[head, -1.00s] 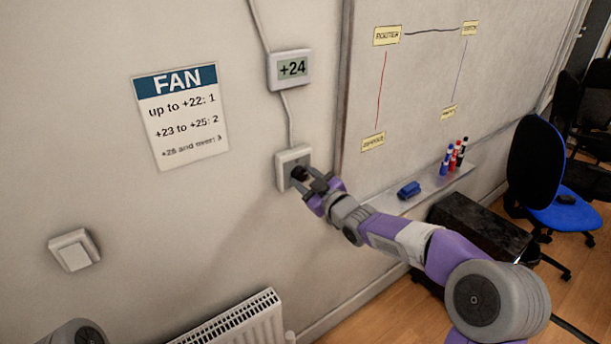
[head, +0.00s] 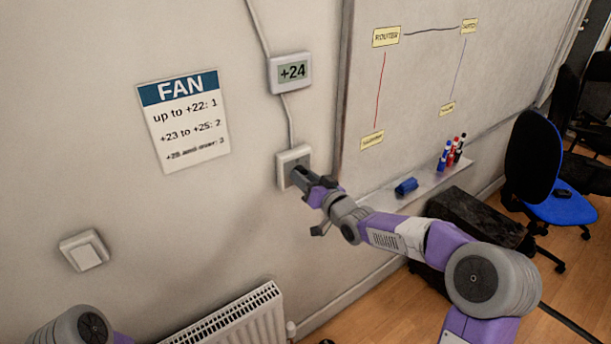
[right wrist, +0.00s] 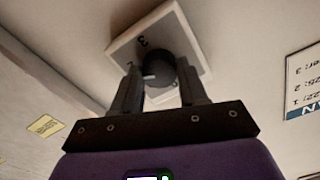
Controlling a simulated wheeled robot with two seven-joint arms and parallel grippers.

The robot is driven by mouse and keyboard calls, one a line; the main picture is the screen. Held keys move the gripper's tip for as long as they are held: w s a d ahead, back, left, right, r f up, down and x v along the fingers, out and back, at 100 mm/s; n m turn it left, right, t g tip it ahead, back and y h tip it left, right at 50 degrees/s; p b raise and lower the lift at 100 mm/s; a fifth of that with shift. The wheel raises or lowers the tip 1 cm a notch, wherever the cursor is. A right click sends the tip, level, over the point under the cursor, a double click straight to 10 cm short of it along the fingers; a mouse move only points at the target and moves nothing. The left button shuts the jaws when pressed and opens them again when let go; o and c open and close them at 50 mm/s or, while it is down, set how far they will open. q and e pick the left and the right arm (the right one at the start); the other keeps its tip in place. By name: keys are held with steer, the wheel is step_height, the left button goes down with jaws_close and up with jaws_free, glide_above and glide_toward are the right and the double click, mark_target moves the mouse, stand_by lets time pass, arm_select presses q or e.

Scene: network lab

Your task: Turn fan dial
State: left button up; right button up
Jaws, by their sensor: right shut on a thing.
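The fan dial is a round black knob (right wrist: 158,68) on a white square wall plate (head: 287,158), below the display. In the right wrist view the plate (right wrist: 125,42) bears a "3", and a pale mark shows on the knob's left side. My right gripper (right wrist: 160,88) is shut on the knob, one finger on each side. In the head view my right gripper (head: 301,178) hides the knob. The display (head: 291,72) reads +24. The FAN sign (head: 185,120) lists up to +22: 1, +23 to +25: 2, and a blurred line for 3. My left gripper is out of view.
A white switch (head: 84,251) is on the wall at lower left, and a radiator (head: 228,318) is below. The whiteboard tray (head: 425,183) to the right holds markers and a blue eraser (head: 406,186). A blue chair (head: 535,170) stands farther right.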

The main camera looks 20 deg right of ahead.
steer(key=shift+m, duration=0.6)
steer(key=o, duration=1.1)
steer(key=shift+c, duration=0.2)
steer(key=v, duration=0.7)
steer(key=shift+s+p, duration=0.3)
steer(key=shift+d, duration=0.1)
